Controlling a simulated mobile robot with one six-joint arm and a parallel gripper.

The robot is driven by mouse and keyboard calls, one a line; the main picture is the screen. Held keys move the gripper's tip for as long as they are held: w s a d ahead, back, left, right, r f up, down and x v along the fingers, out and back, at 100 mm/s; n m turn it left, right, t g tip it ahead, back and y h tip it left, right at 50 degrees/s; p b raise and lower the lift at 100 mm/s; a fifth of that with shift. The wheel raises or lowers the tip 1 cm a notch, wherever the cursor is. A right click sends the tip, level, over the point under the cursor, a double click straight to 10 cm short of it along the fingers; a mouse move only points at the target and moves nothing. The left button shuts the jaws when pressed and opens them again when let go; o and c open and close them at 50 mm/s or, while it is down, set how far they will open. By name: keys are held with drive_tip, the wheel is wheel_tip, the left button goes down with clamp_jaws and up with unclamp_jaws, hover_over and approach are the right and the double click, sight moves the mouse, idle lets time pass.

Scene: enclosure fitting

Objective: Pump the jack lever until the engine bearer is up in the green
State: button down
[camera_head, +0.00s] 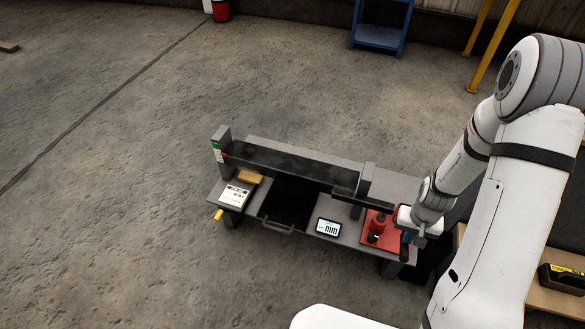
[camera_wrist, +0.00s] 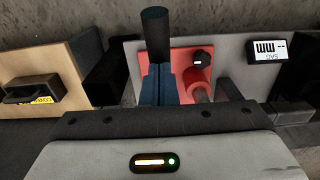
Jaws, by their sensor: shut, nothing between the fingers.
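The engine bearer (camera_head: 290,162) is a long dark beam lying across the grey bench. At its left end stands a post with a scale (camera_head: 218,151), green at the top, white and red lower. The beam's end sits near the red part; its exact reading is too small to tell. The red jack (camera_head: 377,226) stands at the bench's right end; its red base (camera_wrist: 207,60) shows in the wrist view. The black lever grip (camera_wrist: 154,35) rises just beyond my fingertips. My gripper (camera_wrist: 157,70) is shut and empty beside the jack; it also shows in the head view (camera_head: 408,238). Contact with the lever cannot be told.
A wooden surface with a black case (camera_head: 562,278) stands right.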

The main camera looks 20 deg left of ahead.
wheel_tip(320, 180, up, 5)
drive_tip(key=p, duration=0.3)
